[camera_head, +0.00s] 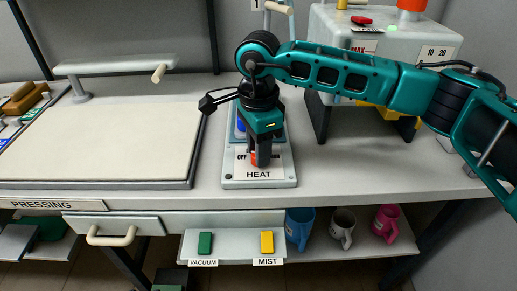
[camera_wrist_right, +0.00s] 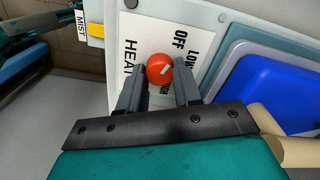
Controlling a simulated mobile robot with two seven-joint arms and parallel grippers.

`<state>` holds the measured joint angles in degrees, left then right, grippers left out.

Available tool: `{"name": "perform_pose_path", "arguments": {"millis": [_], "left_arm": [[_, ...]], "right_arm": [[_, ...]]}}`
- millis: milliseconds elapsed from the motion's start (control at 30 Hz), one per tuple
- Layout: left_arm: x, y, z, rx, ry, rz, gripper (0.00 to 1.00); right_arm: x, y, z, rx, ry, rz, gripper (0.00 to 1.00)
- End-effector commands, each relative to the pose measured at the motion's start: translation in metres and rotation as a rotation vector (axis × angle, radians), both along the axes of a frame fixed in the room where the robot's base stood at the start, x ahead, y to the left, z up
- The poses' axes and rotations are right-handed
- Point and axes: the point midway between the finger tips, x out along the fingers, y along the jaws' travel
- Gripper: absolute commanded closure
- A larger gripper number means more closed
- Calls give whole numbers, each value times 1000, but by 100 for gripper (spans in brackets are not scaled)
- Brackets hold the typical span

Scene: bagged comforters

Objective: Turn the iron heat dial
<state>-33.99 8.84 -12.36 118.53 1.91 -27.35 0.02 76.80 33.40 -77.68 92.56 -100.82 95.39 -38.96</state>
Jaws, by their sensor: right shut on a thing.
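The heat dial is a round red knob with a white pointer mark, clearest in the right wrist view (camera_wrist_right: 160,69). It sits on a white panel (camera_head: 282,181) lettered HEAT, OFF and LOW. In the head view the dial is mostly hidden by my right gripper (camera_head: 260,162), which points down onto it. In the right wrist view the right gripper's two grey fingers (camera_wrist_right: 160,92) stand on either side of the dial, shut on it. The iron itself I cannot pick out with certainty. My left gripper is not in view.
A padded pressing board (camera_head: 110,135) fills the left of the bench. A grey machine (camera_head: 395,45) stands at the back right. The green VACUUM (camera_head: 205,243) and yellow MIST (camera_head: 267,242) pedals and several mugs are below. The bench right of the panel is clear.

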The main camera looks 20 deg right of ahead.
Motion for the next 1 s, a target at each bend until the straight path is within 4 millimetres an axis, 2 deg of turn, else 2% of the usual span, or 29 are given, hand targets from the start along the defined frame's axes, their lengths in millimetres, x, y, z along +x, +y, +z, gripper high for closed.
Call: {"name": "perform_pose_path", "arguments": {"millis": [467, 500, 767, 1000], "left_arm": [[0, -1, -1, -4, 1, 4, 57], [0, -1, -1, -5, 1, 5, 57], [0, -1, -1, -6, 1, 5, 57], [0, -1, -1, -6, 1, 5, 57]], "right_arm": [[1, 1, 2, 4, -5, 18, 97], [1, 1, 2, 4, -5, 18, 66], [0, 0, 1, 1, -2, 17, 41], [0, 0, 1, 1, -1, 16, 41]]}}
